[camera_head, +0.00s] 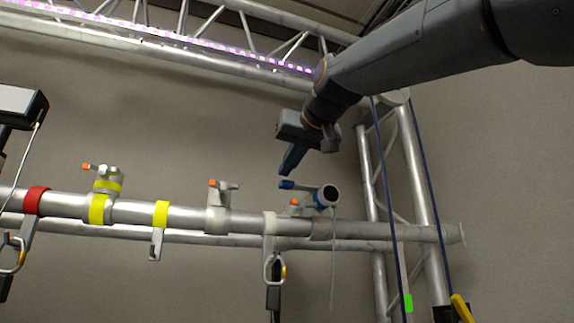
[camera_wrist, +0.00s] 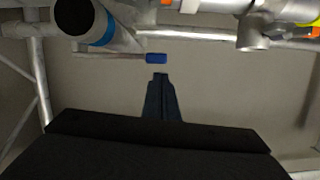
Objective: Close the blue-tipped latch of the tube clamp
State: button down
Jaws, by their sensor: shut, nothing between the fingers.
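The blue-tipped latch (camera_head: 287,184) sticks out to the left from the tube clamp (camera_head: 318,197) near the right end of the truss tube. In the wrist view its blue tip (camera_wrist: 156,58) sits at the end of a thin grey rod, beside a dark tube end with a blue ring (camera_wrist: 104,30). My gripper (camera_head: 286,172) is shut and empty, just above the blue tip in the head view. In the wrist view my gripper's fingertips (camera_wrist: 160,76) point at the tip with a small gap visible. Whether they touch cannot be told.
Orange-tipped clamps (camera_head: 218,190) and yellow-banded ones (camera_head: 160,215) sit along the tube (camera_head: 185,216) to the left. A hook clamp (camera_head: 270,240) hangs just left of the latch. Dark cables (camera_head: 390,190) run down the truss upright at right. The wall behind is bare.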

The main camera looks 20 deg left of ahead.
jog(key=s+d+r+b, duration=0.1)
jog(key=s+d+r, duration=0.4)
jog(key=s+d, duration=0.1)
jog(key=shift+s+r+b, duration=0.15)
jog(key=shift+s+b, duration=0.2)
jog(key=shift+s, duration=0.5)
jog(key=shift+d, duration=0.1)
